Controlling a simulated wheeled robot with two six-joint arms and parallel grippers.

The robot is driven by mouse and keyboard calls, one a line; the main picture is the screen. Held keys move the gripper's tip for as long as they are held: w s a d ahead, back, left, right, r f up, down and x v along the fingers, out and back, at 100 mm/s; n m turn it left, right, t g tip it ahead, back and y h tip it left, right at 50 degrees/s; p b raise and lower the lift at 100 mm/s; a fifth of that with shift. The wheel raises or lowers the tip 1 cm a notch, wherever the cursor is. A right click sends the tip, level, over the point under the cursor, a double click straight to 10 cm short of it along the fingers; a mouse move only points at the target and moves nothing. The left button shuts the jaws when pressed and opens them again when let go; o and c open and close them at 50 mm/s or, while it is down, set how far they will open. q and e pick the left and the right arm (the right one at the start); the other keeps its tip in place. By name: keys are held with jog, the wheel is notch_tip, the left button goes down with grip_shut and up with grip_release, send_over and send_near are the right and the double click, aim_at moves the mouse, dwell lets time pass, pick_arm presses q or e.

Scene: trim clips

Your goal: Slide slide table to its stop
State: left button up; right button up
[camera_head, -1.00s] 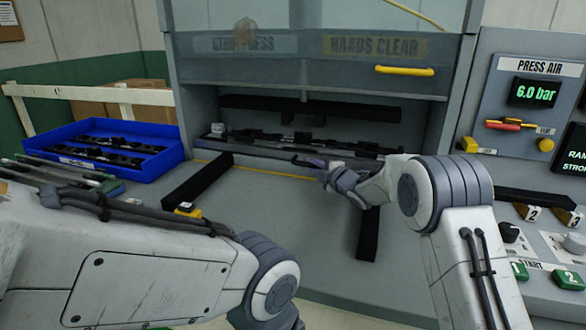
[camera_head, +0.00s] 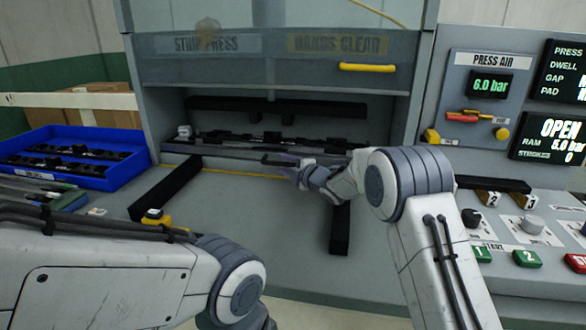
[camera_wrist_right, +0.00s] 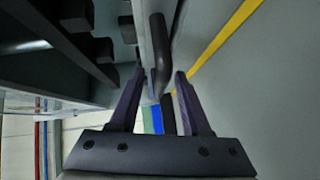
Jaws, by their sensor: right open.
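The slide table (camera_head: 222,152) is a grey plate with dark fixtures on it, sitting in the press opening behind the yellow floor line. A dark bar handle (camera_wrist_right: 158,45) runs along its front face in the right wrist view. My right gripper (camera_head: 278,162) is at the front of the slide table. In the wrist view its two fingers (camera_wrist_right: 160,74) are apart, with the handle's end between them; I cannot tell whether they touch it. My left arm comes in at the lower left, but its gripper is out of view.
Two black rails, left (camera_head: 166,190) and right (camera_head: 340,229), run forward on the grey bench. A blue tray (camera_head: 90,180) of dark parts stands at left. A raised guard with a yellow handle (camera_head: 367,67) hangs above. A control panel (camera_head: 525,235) stands at right.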

jog(key=b+v, duration=0.1)
jog(key=v, duration=0.9)
jog(key=shift+r, duration=0.1)
